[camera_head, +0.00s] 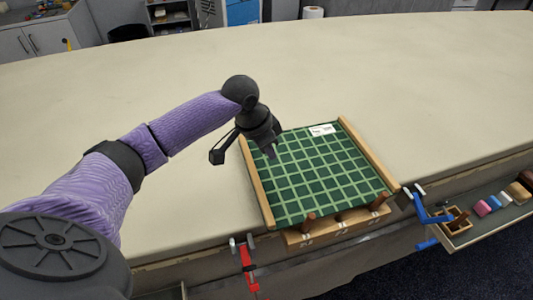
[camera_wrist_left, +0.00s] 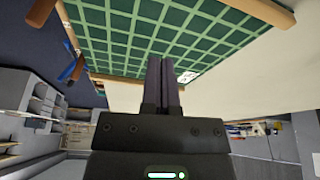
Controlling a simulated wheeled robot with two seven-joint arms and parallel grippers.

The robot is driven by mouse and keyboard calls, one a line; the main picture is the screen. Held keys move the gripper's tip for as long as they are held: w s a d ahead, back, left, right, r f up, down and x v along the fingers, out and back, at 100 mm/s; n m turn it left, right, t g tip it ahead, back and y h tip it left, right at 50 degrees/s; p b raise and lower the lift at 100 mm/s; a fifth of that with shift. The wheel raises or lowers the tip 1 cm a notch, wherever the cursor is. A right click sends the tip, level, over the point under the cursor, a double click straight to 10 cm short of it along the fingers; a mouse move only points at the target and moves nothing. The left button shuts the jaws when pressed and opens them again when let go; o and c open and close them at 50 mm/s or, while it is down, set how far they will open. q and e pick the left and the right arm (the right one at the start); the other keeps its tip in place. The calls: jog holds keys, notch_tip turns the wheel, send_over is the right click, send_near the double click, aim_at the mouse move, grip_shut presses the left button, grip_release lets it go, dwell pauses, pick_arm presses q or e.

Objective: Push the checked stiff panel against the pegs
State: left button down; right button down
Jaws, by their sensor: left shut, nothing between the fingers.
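The green checked panel (camera_head: 325,175) lies flat between two wooden side rails, with a white label (camera_head: 321,129) near its far edge. Several brown pegs (camera_head: 308,219) stand on a wooden strip along the near edge of the panel. I cannot tell whether the panel touches them. My left gripper (camera_head: 271,154) is shut and empty, its fingertips pointing down at the panel's far left part. I cannot tell whether they touch it. In the left wrist view the shut fingers (camera_wrist_left: 163,75) show in front of the panel (camera_wrist_left: 120,35). My right gripper is not in view.
Wooden rails flank the panel at left (camera_head: 257,185) and right (camera_head: 368,155). A red clamp (camera_head: 248,268) and a blue clamp (camera_head: 430,212) sit at the table's near edge. A side tray (camera_head: 490,222) with small blocks is at right. The cloth table (camera_head: 400,75) is clear behind.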

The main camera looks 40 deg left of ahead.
aim_at(269, 184)
pick_arm(q)
jog(key=b+x, duration=0.3)
jog(key=x, duration=0.5)
jog(key=shift+s+f, duration=0.2)
jog(key=shift+f, duration=0.25)
jog(key=shift+s+a+r, duration=0.1)
jog(key=shift+s+a, duration=0.3)
jog(key=shift+s, duration=0.4)
jog(key=shift+s+a+r, duration=0.1)
jog(key=shift+s+a, duration=0.3)
jog(key=shift+s, duration=0.4)
